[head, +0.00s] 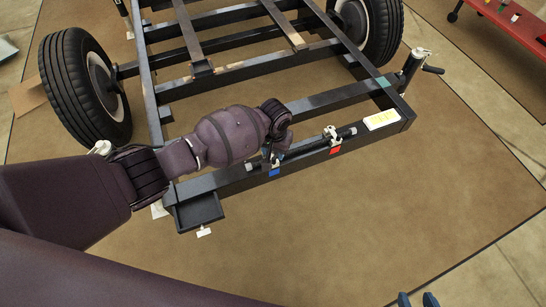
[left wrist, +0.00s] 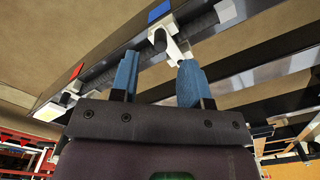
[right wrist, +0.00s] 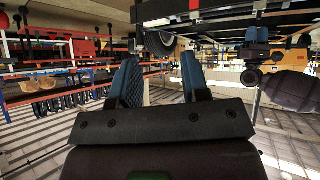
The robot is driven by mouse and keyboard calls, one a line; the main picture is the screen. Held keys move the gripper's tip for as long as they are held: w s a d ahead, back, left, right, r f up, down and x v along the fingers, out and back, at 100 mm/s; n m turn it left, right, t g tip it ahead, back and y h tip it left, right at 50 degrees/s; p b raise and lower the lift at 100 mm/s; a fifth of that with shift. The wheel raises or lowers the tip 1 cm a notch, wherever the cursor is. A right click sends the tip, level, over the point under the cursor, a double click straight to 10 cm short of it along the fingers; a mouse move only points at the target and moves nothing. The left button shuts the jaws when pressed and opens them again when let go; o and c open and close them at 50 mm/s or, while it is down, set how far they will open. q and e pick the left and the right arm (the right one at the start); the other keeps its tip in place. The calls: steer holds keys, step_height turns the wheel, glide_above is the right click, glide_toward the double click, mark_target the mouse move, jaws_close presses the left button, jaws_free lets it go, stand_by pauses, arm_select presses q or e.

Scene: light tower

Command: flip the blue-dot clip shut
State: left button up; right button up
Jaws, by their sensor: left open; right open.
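The blue dot (head: 275,171) is on the front beam of the black trailer frame. In the left wrist view the blue dot (left wrist: 158,11) is beside a white clip (left wrist: 168,32), whose lever sticks out toward my fingers. My left gripper (head: 272,152) is open at this clip. In the left wrist view the left gripper (left wrist: 157,74) has the lever close to its right fingertip; I cannot tell if they touch. In the head view my gripper mostly hides this clip. My right gripper (right wrist: 161,80) is open and empty; its blue fingertips show at the head view's bottom edge (head: 417,299).
A second white clip (head: 330,133) stands on the same beam by a red dot (head: 335,150). A black cable (head: 305,147) runs along the beam. A white-yellow label (head: 382,119) and a jack (head: 414,66) are at the right corner. Open floor lies in front.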

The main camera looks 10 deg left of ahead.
mark_target(274, 159)
arm_select(q)
step_height(274, 159, up, 5)
steer(key=shift+w+p, duration=0.1)
steer(key=shift+p, duration=0.55)
steer(key=shift+r, duration=0.4)
arm_select(e)
steer(key=shift+s+d+f+m, duration=0.1)
steer(key=shift+s+d+m, duration=0.1)
steer(key=shift+s, duration=0.25)
steer(key=shift+s+d+m, duration=0.1)
steer(key=shift+s+m, duration=0.1)
steer(key=shift+s, duration=0.2)
steer(key=shift+w, duration=0.1)
arm_select(q)
steer(key=shift+s, duration=0.25)
